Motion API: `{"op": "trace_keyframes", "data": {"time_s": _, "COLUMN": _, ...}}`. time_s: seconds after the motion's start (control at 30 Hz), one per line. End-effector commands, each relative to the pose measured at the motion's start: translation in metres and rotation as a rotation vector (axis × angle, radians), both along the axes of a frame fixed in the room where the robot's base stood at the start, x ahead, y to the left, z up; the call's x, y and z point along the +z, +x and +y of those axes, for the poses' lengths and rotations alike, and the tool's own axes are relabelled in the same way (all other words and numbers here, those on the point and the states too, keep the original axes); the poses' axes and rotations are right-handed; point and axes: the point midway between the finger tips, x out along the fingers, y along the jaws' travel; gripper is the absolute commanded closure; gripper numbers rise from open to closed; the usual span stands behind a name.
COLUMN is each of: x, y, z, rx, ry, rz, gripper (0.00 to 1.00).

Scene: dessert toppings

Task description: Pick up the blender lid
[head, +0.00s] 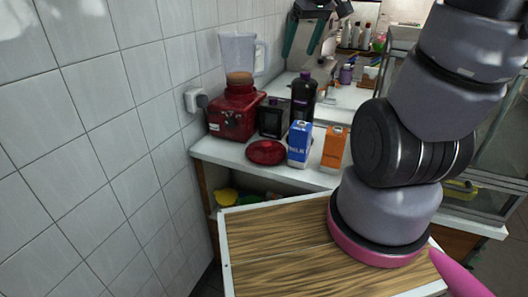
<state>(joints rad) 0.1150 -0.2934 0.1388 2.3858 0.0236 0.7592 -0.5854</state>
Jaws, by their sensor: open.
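A round, dark red lid-like disc (266,152) lies flat on the white counter, in front of the red blender base (233,113). I take this disc to be the blender lid. My gripper (301,50), with dark teal fingers, is at the top middle of the head view. It is open, with its fingers pointing down. It appears above and behind the disc in the picture, well apart from it. Its exact height and depth are hard to tell.
A blue milk carton (299,144) and an orange carton (334,149) stand just right of the disc. Dark bottles (303,97) stand behind them. A wooden board with a white rim (225,254) is in the foreground. The tiled wall (110,130) closes the left side. My arm covers much of the right.

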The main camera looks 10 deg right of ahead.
Motion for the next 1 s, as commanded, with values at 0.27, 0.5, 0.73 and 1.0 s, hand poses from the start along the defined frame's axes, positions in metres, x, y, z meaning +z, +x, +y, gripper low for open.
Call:
{"op": "trace_keyframes", "data": {"time_s": 0.27, "x": -0.079, "y": 0.055, "z": 0.002, "rx": 0.375, "ry": -0.107, "rz": 0.097, "gripper": 0.19}}
{"op": "trace_keyframes", "data": {"time_s": 0.5, "x": -0.173, "y": 0.092, "z": 0.010, "rx": 0.784, "ry": -0.128, "rz": 0.136, "gripper": 0.19}}
{"op": "trace_keyframes", "data": {"time_s": 0.73, "x": -0.230, "y": 0.105, "z": 0.020, "rx": 1.022, "ry": -0.108, "rz": 0.115, "gripper": 0.19}}
{"op": "trace_keyframes", "data": {"time_s": 1.0, "x": -0.265, "y": 0.107, "z": 0.030, "rx": 1.074, "ry": -0.103, "rz": 0.108, "gripper": 0.19}}
